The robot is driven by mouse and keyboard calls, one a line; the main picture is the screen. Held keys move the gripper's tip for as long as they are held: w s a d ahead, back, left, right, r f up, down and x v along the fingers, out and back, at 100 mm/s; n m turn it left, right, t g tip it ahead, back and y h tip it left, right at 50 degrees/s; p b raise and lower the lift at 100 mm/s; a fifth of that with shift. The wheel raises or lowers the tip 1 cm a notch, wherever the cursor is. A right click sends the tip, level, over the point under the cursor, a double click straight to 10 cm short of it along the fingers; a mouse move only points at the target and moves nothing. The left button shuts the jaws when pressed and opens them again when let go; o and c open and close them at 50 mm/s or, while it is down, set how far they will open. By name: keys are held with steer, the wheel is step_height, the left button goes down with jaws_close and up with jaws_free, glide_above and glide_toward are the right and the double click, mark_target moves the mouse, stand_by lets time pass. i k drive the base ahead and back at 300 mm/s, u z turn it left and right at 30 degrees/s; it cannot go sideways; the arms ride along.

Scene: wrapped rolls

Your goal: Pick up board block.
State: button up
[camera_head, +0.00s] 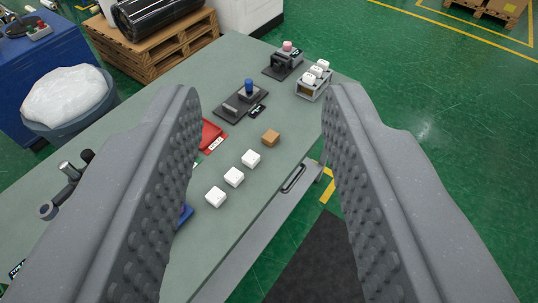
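A small brown block (270,138), which looks like the board block, sits on the grey-green tabletop (262,215) near its right edge. It lies at the far end of a diagonal row with three white blocks: one white block (251,158) beside it, then a second (234,177) and a third (215,197) nearer. My gripper (263,95) is open and empty, its two ribbed grey fingers wide apart. The brown block shows in the gap between the fingers, beyond them and not touched.
Past the blocks stand a black fixture with a blue knob (249,88), a small rack with white pieces (315,80) and a dark fixture with a pink top (286,54). A red tray (211,134) is partly hidden by the left finger. A drawer handle (293,178) juts from the table's side.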

mark_target(270, 138)
steer(key=k, duration=0.95)
steer(key=z, duration=0.55)
steer(key=i, duration=2.45)
steer(key=u, duration=0.6)
